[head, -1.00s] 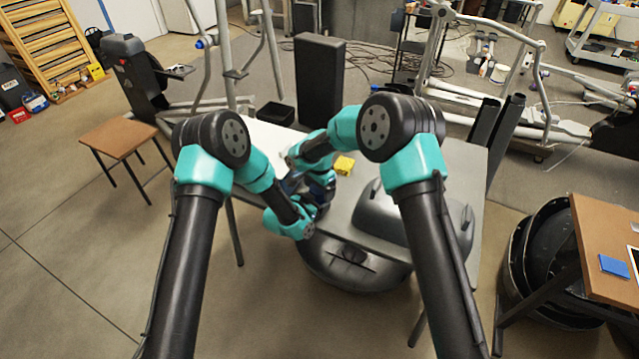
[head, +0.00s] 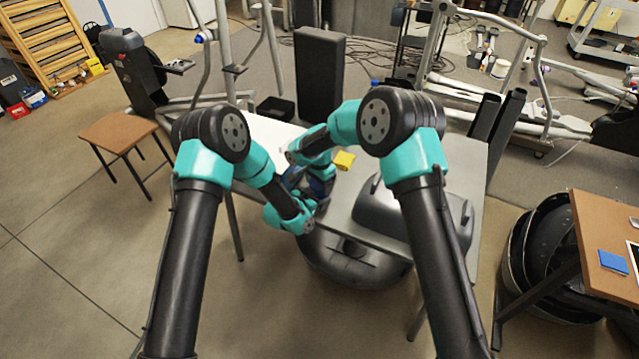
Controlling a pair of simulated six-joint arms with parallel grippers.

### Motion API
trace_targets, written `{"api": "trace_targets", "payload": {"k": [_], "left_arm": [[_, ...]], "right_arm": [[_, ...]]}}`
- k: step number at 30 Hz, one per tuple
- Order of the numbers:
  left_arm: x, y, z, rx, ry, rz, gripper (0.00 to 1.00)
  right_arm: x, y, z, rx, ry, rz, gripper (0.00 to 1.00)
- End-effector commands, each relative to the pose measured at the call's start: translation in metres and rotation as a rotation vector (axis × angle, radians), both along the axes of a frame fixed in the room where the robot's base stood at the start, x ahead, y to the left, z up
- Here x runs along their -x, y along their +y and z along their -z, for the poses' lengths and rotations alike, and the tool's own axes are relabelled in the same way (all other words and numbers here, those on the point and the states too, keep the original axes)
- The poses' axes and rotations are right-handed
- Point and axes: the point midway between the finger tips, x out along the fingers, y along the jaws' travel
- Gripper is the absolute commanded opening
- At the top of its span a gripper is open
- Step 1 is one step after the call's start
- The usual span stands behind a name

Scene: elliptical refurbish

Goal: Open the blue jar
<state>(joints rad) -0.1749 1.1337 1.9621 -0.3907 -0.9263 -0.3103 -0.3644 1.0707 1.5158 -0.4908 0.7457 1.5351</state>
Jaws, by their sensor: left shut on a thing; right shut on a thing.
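The blue jar (head: 319,187) shows only as small dark-blue patches between my two wrists, at the left front part of the table. My arm links hide most of it, so its lid and tilt cannot be made out. My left gripper (head: 309,205) is shut on the jar from the near left side. My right gripper (head: 314,179) reaches over from the right and is shut on the jar close to the left one. The fingertips of both are mostly hidden.
A tall black box (head: 319,80) stands behind. A brown stool (head: 124,134) is at the left.

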Motion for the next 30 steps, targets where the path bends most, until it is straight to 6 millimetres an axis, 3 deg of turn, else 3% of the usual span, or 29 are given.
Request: {"api": "trace_targets", "payload": {"k": [12,23,24,30], "left_arm": [[0.0,0.0,-0.0001,0.0,0.0,0.0,0.08],[0.0,0.0,0.0,0.0,0.0,0.0,0.08],[0.0,0.0,0.0,0.0,0.0,0.0,0.08],[0.0,0.0,0.0,0.0,0.0,0.0,0.08]], "right_arm": [[-0.0001,0.0001,-0.0005,0.001,-0.001,-0.462,0.42],[-0.0001,0.0001,-0.0006,0.001,-0.001,-0.512,0.42],[-0.0001,0.0001,-0.0006,0.001,-0.001,-0.512,0.72],[-0.0001,0.0001,-0.0005,0.001,-0.001,-0.511,0.91]]}}
